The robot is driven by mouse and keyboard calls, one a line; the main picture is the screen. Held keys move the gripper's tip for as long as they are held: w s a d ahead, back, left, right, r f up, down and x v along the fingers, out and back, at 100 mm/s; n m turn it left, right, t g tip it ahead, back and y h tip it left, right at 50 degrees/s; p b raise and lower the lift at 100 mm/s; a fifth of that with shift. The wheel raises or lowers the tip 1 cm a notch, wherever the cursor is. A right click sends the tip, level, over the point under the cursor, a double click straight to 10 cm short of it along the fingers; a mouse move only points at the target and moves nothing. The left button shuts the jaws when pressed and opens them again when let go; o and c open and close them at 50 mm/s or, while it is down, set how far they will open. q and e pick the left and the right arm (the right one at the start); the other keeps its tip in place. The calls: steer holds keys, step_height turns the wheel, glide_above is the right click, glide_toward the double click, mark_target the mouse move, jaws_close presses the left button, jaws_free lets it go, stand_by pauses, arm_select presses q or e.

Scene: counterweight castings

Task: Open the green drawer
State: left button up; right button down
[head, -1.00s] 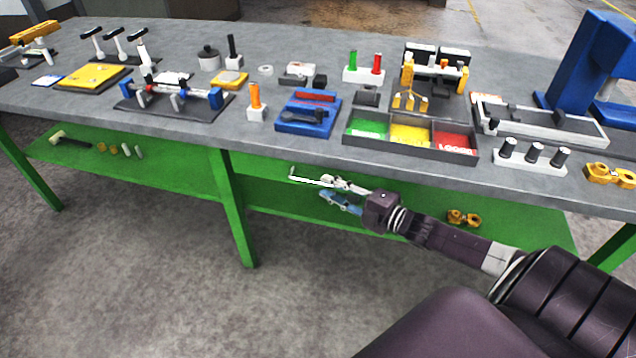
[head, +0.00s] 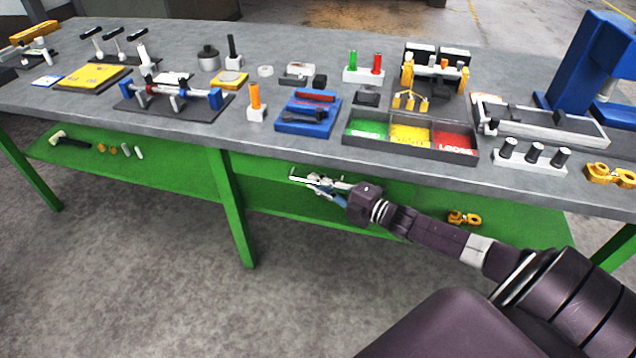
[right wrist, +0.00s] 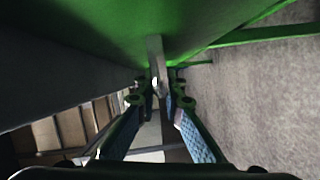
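The green drawer (head: 262,168) sits under the front edge of the workbench, its front looking flush and shut. Its pale bar handle (head: 300,179) sticks out at the front. In the right wrist view the handle (right wrist: 156,55) runs away from the camera as a grey bar below the green surface. My right gripper (head: 318,186) is at the handle, with one finger on each side of it. In the right wrist view the fingertips (right wrist: 160,92) are close together around the bar, and the gripper looks shut on it. My left gripper is out of view.
The grey bench top (head: 300,145) overhangs just above my right gripper. A green lower shelf (head: 300,212) runs beneath, with a yellow part (head: 464,217) on it. A green leg (head: 234,205) stands left of the drawer. The floor in front is clear.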

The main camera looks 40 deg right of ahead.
stand_by(0.4)
steer(key=s+a+p, duration=1.1)
steer(key=s+a, duration=1.1)
steer(key=a, duration=0.4)
steer(key=shift+s+a+p, duration=0.3)
steer(key=shift+s+a, duration=0.05)
steer(key=c, duration=2)
jaws_free()
steer(key=shift+c, duration=0.2)
steer(key=shift+s+d, duration=0.1)
